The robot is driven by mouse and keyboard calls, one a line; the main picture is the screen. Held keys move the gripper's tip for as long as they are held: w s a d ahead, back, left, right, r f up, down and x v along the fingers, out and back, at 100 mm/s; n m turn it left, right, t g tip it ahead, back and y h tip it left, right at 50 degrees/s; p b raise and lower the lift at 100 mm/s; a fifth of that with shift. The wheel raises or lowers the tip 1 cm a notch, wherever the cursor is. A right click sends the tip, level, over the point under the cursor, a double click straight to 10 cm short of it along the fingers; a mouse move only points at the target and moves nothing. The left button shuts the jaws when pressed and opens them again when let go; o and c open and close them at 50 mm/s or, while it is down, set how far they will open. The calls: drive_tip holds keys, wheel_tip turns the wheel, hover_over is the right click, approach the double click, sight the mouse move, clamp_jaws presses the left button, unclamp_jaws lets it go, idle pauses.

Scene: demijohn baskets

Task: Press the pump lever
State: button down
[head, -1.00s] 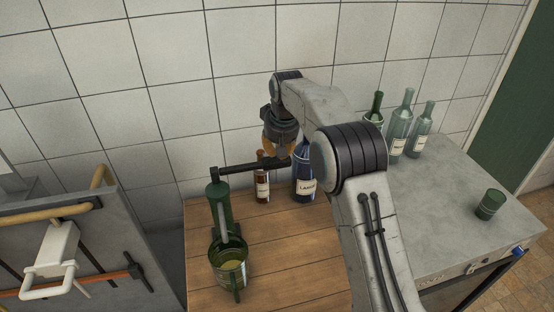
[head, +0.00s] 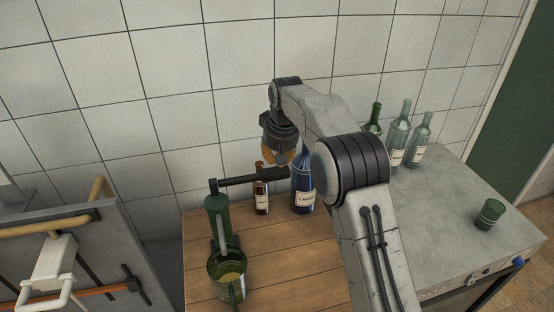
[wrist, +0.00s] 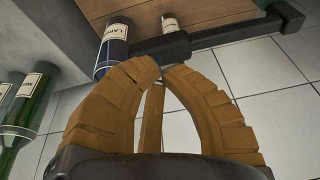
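The pump is a dark green upright cylinder (head: 217,212) on the wooden tabletop. Its black lever (head: 240,181) reaches right from the top, nearly level, to a thicker grip end. My gripper (head: 281,160) has orange-brown ribbed fingers, drawn together at the tips with nothing between them. It hangs just above and behind the lever's grip end. In the wrist view, the lever (wrist: 215,39) crosses just beyond the fingertips (wrist: 166,68). I cannot tell whether they touch.
A brown bottle (head: 261,200) and a blue labelled bottle (head: 303,190) stand behind the lever, close to my gripper. Several green and clear bottles (head: 397,140) and a green cup (head: 489,214) stand on the grey counter (head: 450,205). A grey cart (head: 100,240) is at left. A tiled wall closes the back.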

drive_tip(key=shift+r+p, duration=0.25)
drive_tip(key=shift+p, duration=0.4)
wheel_tip(320, 180, up, 8)
drive_tip(key=p, duration=0.1)
drive_tip(key=shift+w+r, duration=0.2)
drive_tip(key=shift+w, duration=0.15)
drive_tip(key=shift+f, duration=0.1)
drive_tip(key=p, duration=0.4)
hover_over(274, 168)
drive_tip(key=f, duration=0.9)
drive_tip(key=shift+s+f, duration=0.25)
drive_tip(key=shift+s, duration=0.05)
drive_tip(key=shift+f+p, duration=0.8)
drive_tip(key=shift+p, duration=0.2)
drive_tip(key=shift+f, duration=1.15)
